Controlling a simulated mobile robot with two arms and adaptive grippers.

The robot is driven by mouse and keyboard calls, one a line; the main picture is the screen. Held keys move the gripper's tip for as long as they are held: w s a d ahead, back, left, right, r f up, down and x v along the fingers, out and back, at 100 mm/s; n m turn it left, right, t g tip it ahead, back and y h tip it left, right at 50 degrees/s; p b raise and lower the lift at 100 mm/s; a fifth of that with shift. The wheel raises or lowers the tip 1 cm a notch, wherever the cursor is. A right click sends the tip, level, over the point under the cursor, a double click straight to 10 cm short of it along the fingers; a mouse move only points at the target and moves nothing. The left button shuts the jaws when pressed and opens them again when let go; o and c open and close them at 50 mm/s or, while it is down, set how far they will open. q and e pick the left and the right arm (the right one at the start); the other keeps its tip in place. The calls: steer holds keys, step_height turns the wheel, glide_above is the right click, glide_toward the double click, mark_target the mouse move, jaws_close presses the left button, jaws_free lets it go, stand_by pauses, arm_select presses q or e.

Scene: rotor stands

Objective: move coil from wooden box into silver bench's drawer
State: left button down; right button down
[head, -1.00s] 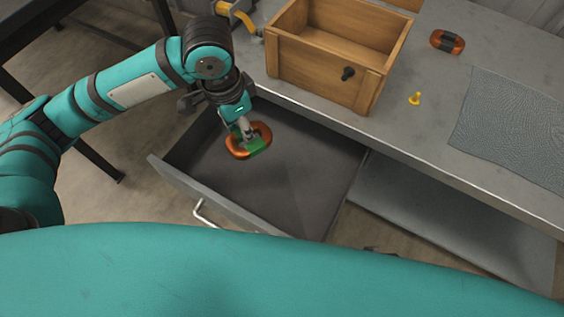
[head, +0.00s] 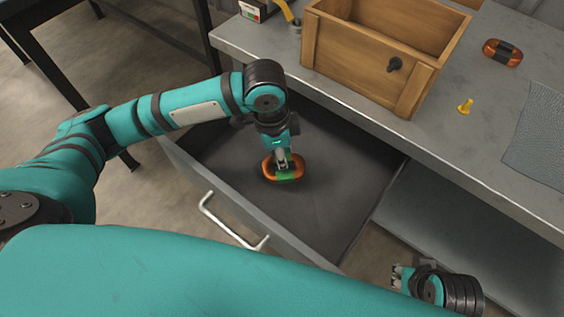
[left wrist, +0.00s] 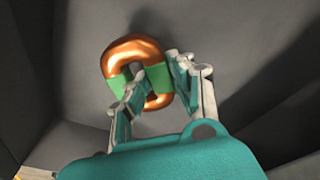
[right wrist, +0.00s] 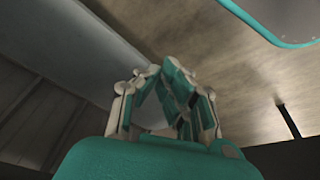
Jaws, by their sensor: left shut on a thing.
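The coil (head: 270,171), copper with green bands, is inside the open drawer (head: 335,225) of the silver bench (head: 440,152). My left gripper (head: 283,166) is shut on the coil's green band from above. The coil also shows in the left wrist view (left wrist: 128,50), close over the dark drawer floor; I cannot tell whether it touches. The wooden box (head: 345,62) stands on the bench top; the visible part of its inside is empty. My right gripper (head: 399,277) is low at the front, away from the drawer; its fingers look closed and empty in the right wrist view (right wrist: 159,68).
An orange coil with a dark band (head: 503,53), a yellow peg (head: 465,106) and a grey mat (head: 545,135) are on the bench top, right of the box. A lower shelf (head: 450,225) is right of the drawer. The drawer around the coil is clear.

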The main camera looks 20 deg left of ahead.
arm_select(q)
step_height(320, 180, down, 3)
steer(key=shift+f+b, duration=0.2)
steer(key=shift+b, duration=0.4)
arm_select(e)
steer(key=shift+s+r, duration=0.25)
steer(key=shift+r, duration=0.15)
steer(key=shift+r, duration=0.1)
arm_select(q)
steer(key=c, duration=1.1)
jaws_free()
steer(key=shift+f, duration=0.15)
steer(key=shift+c, duration=0.2)
